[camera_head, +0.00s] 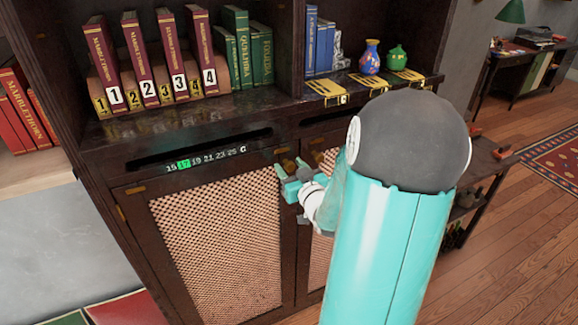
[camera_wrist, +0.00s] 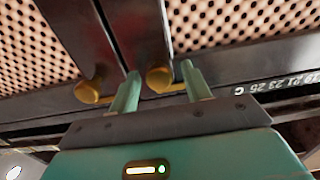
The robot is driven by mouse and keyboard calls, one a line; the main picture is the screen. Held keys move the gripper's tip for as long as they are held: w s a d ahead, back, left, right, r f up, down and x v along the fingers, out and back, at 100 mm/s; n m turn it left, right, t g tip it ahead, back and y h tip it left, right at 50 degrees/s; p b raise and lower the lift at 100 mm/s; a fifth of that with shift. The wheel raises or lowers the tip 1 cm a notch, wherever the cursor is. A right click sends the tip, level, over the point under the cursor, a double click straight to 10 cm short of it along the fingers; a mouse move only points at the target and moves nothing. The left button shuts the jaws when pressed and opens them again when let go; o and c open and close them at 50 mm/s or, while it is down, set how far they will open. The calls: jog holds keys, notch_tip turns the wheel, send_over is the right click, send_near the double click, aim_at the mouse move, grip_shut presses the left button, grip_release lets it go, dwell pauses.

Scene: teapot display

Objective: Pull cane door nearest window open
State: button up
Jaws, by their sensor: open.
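Two dark-framed cane doors stand side by side in the lower cabinet. The left cane door (camera_head: 215,240) and the right cane door (camera_head: 322,255) show in the head view, the right one partly hidden by my arm. No window is in view, so I cannot tell which door is nearest it. My gripper (camera_head: 290,180) is open at the doors' upper inner corners. In the upside-down wrist view, my gripper (camera_wrist: 160,72) has one brass knob (camera_wrist: 159,79) between its fingers. This knob is on the left door's side. The other brass knob (camera_wrist: 87,91) lies outside the fingers.
Numbered red books (camera_head: 155,60) and green books (camera_head: 245,45) stand on the shelf above. A number strip (camera_head: 205,158) sits above the left door. A blue vase (camera_head: 370,57) and a green vase (camera_head: 397,57) stand right.

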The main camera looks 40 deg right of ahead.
jog(key=shift+s+r, duration=0.1)
jog(key=shift+s, duration=0.15)
jog(key=shift+w, duration=0.15)
jog(key=shift+c, duration=0.2)
jog(key=c, duration=0.4)
grip_shut()
